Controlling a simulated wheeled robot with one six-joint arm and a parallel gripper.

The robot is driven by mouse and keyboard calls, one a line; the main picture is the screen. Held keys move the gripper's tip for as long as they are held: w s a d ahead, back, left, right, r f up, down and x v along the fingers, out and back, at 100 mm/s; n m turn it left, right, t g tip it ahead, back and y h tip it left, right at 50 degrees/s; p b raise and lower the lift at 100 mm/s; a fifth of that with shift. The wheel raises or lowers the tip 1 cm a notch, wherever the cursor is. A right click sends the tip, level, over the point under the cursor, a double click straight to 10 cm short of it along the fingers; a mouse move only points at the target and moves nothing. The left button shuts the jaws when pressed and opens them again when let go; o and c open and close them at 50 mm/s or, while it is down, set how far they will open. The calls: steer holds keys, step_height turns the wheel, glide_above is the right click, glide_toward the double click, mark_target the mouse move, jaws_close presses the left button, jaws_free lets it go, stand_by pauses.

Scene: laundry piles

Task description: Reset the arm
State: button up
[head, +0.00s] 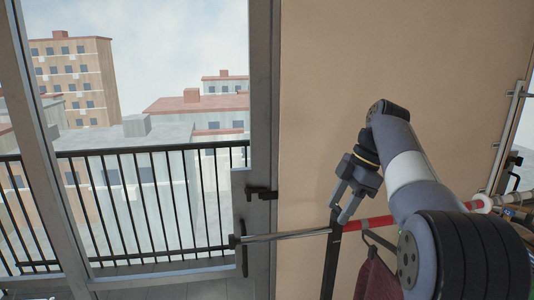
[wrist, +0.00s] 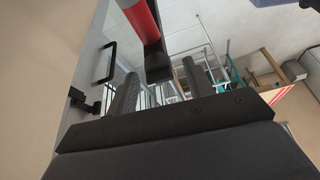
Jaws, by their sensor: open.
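My arm rises from the lower right of the head view and bends down, so my gripper (head: 343,206) hangs in front of the tan wall, its two fingers apart. Nothing shows between them. In the wrist view my gripper (wrist: 160,88) has its dark fingers spread wide. A red rod (head: 372,222) with a grey metal end runs sideways just below and behind the fingertips. I cannot tell whether they touch. The red rod also shows at the top of the wrist view (wrist: 141,20), ending in a black piece.
A dark red garment (head: 376,276) hangs below the rod, partly hidden by my arm. A black post (head: 330,262) stands beneath the gripper. A glass door with a grey frame (head: 263,120) and black handle is at left, with a balcony railing (head: 160,150) beyond. The tan wall (head: 400,60) is bare.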

steer(key=shift+d+m, duration=0.4)
steer(key=shift+s+a+m+t, duration=0.1)
steer(key=shift+a+m+t, duration=0.1)
steer(key=shift+m+t, duration=0.5)
steer(key=m+t, duration=0.1)
steer(key=m, duration=0.3)
steer(key=shift+s+m+h, duration=0.15)
steer(key=shift+m+h, duration=0.15)
steer(key=shift+s+a+m+t+h, duration=0.1)
steer(key=shift+m+t+h, duration=0.25)
steer(key=shift+m, duration=0.9)
steer(key=shift+s+a+m+t+h, duration=0.15)
steer(key=shift+m+t, duration=0.3)
steer(key=shift+m, duration=0.8)
steer(key=shift+w+d, duration=0.1)
